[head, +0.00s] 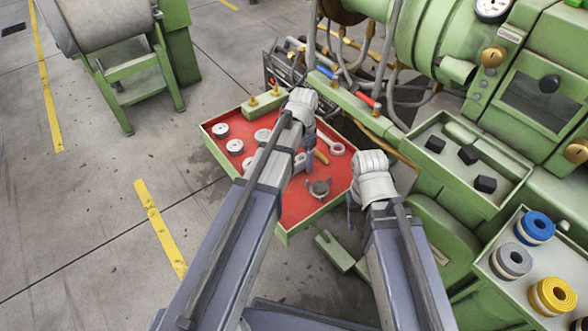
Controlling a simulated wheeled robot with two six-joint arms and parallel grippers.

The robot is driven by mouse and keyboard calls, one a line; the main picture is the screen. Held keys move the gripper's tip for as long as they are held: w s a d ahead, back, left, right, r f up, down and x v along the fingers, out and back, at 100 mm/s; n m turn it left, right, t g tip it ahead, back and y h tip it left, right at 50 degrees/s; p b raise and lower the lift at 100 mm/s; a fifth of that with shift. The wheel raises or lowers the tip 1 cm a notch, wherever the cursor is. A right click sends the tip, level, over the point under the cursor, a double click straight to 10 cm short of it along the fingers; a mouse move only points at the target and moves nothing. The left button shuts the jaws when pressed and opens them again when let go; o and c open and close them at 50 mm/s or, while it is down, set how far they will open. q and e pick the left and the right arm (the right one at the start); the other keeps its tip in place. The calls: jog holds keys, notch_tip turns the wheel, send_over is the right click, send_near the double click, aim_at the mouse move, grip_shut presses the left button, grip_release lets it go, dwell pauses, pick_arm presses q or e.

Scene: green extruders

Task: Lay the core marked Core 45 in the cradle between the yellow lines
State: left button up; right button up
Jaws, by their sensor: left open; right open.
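No marking Core 45 can be read in the head view, so I cannot tell which thing is that core. Several small pale round pieces (235,147) lie on the left part of a red-lined tray (226,166). I cannot make out a cradle between yellow lines; the yellow lines I see are on the floor. My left gripper (309,139) is over the back of the tray, open, with its fingers partly hidden by my wrist. My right gripper (350,212) is at the tray's right edge, open, mostly hidden behind my wrist. Neither visibly holds anything.
A spanner (328,144) and a grey clamp (320,188) lie in the tray. A green machine (440,50) fills the right, with black blocks (468,155) and blue, grey and yellow coils (553,296) on side trays. A green stand (128,70) bears a grey roll.

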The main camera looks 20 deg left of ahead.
pick_arm(q)
jog(key=shift+c, duration=0.2)
grip_shut()
dwell(0.3)
